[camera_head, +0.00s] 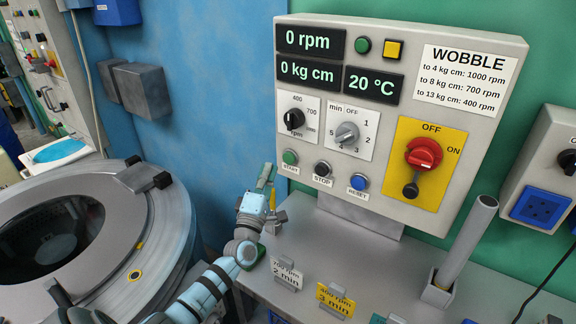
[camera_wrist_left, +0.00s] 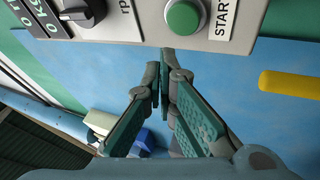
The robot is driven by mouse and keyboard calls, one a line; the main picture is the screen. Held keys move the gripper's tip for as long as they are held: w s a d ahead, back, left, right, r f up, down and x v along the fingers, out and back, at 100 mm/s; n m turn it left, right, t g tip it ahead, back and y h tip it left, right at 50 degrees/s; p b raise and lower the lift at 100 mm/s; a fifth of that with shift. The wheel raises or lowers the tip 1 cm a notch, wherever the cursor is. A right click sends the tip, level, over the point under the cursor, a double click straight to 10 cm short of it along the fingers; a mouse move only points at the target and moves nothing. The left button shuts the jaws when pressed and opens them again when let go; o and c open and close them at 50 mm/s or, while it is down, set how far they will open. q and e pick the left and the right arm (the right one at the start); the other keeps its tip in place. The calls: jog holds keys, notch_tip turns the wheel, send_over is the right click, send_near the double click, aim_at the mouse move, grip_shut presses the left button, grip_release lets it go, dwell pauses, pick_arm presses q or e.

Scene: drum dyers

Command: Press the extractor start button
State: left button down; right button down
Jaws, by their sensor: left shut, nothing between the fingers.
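The green START button (camera_head: 290,157) sits at the lower left of the extractor control panel (camera_head: 460,190), above its START label. In the left wrist view the same round green button (camera_wrist_left: 184,18) is at the top, just beyond the fingertips. My left gripper (camera_head: 266,172) is shut and empty, a little left of and below the button in the head view. Its fingertips (camera_wrist_left: 164,68) meet in the wrist view and appear apart from the button. My right gripper is not in view.
Beside START are the STOP button (camera_head: 323,169) and blue RESET button (camera_head: 359,182). A red main switch (camera_head: 424,153) is on a yellow plate. The drum extractor (camera_head: 150,220) stands at left. Small cards (camera_head: 335,300) and a grey tube (camera_head: 468,240) stand on the bench.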

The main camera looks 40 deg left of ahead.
aim_at(289, 158)
pick_arm(q)
jog(key=w+b, duration=0.1)
jog(key=w, duration=0.2)
jog(key=shift+f+b, duration=0.15)
jog(key=shift+b, duration=0.2)
jog(key=shift+w, duration=0.35)
jog(key=shift+w, duration=0.1)
dwell(0.7)
jog(key=shift+w+b, duration=0.3)
jog(key=shift+b, duration=0.05)
